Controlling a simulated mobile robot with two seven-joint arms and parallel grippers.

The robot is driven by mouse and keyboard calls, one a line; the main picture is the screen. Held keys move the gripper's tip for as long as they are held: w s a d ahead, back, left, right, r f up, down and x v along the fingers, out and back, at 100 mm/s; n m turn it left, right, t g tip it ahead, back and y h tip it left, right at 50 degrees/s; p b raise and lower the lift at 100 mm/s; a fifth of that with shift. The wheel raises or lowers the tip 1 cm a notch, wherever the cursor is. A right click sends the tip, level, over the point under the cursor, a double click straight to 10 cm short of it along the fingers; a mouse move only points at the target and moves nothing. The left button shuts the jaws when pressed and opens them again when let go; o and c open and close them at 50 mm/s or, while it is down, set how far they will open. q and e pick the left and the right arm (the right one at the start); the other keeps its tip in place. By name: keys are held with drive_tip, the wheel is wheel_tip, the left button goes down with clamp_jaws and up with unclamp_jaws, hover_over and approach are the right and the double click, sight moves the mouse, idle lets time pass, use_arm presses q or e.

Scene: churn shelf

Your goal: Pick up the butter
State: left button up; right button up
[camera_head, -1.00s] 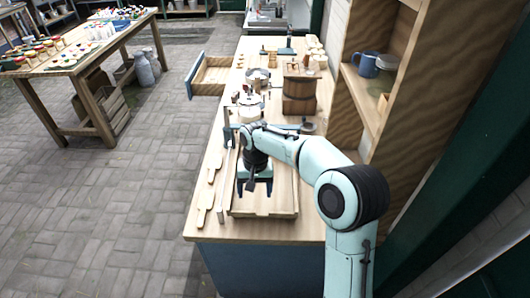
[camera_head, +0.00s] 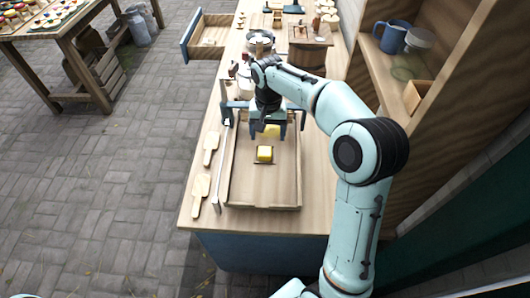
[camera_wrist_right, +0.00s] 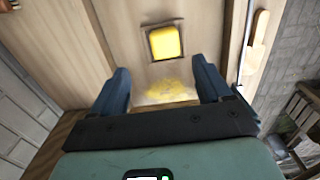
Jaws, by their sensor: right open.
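The butter (camera_head: 264,153) is a small yellow block lying in the shallow wooden tray (camera_head: 262,207) on the counter. In the right wrist view the butter (camera_wrist_right: 165,42) sits on a small darker square, ahead of and between the fingers. My right gripper (camera_head: 268,134) is open and empty, above the tray and on the far side of the butter. In the right wrist view its two fingers (camera_wrist_right: 166,88) are apart, with a yellowish patch (camera_wrist_right: 168,90) on the wood between them. My left gripper does not show.
Wooden paddles (camera_head: 200,189) lie left of the tray. A wooden churn (camera_head: 306,48) and pots stand behind the gripper. A shelf with a blue mug (camera_head: 395,36) rises at the right. An open drawer (camera_head: 207,38) juts out at the left.

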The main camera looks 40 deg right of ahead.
sight(265, 149)
wheel_tip(265, 149, down, 2)
drive_tip(key=shift+f, duration=0.25)
drive_tip(key=f, duration=0.5)
drive_tip(key=shift+w+a+f, duration=0.25)
drive_tip(key=shift+w+f, duration=0.05)
drive_tip(key=shift+w, duration=0.1)
drive_tip(key=c, duration=1.2)
drive_tip(key=shift+o, duration=0.2)
drive_tip(key=shift+r, duration=0.1)
